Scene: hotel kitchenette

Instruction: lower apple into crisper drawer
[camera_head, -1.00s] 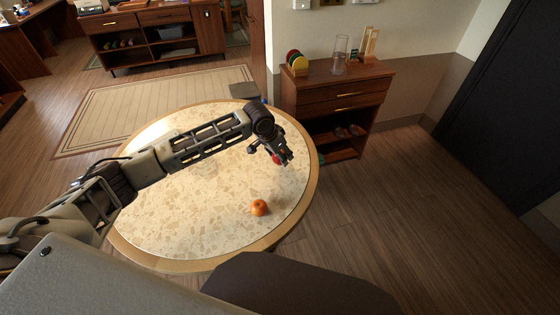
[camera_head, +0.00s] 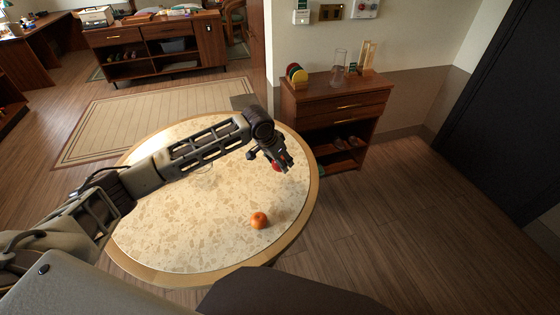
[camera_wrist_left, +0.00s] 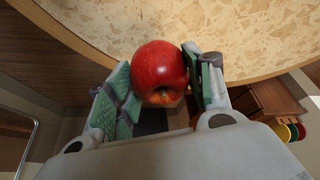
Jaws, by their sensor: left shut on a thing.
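A red apple (camera_wrist_left: 158,70) is held between the two green-padded fingers of my left gripper (camera_wrist_left: 161,82) in the left wrist view. In the head view my left gripper (camera_head: 279,163) hangs over the far right part of the round table, shut on the apple (camera_head: 276,167), which it mostly hides. I cannot tell the exact height of the apple above the table. No crisper drawer can be made out in either view. My right gripper is not in view.
The round speckled table (camera_head: 170,215) carries an orange fruit (camera_head: 259,220) near its right side. A wooden cabinet (camera_head: 335,105) with plates and a glass vase (camera_head: 339,62) stands behind. A tall dark panel (camera_head: 500,110) is at right. The floor between is clear.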

